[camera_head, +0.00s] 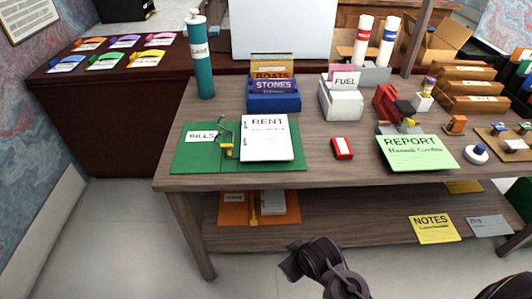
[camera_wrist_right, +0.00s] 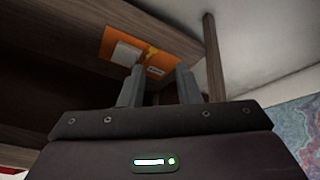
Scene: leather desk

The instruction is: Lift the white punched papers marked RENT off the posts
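The white punched papers marked RENT (camera_head: 267,138) lie on the right half of an open green folder (camera_head: 290,166) on the desk. A metal fitting with a yellow tab (camera_head: 225,150) stands at the folder's middle, by the papers' left edge. I cannot make out the posts or holes clearly. A paper marked BILLS (camera_head: 203,136) lies on the left half. My right gripper (camera_wrist_right: 158,86) shows in its wrist view with fingers apart and nothing between them. A dark arm part of mine is low in the head view, in front of the desk, apart from the papers. My left gripper is not in view.
A blue STONES box (camera_head: 273,102) stands behind the folder, and a teal bottle (camera_head: 203,75) behind its left side. A red block (camera_head: 342,148) and green REPORT sheet (camera_head: 417,153) lie to the right. An orange folder (camera_head: 236,212) is on the lower shelf.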

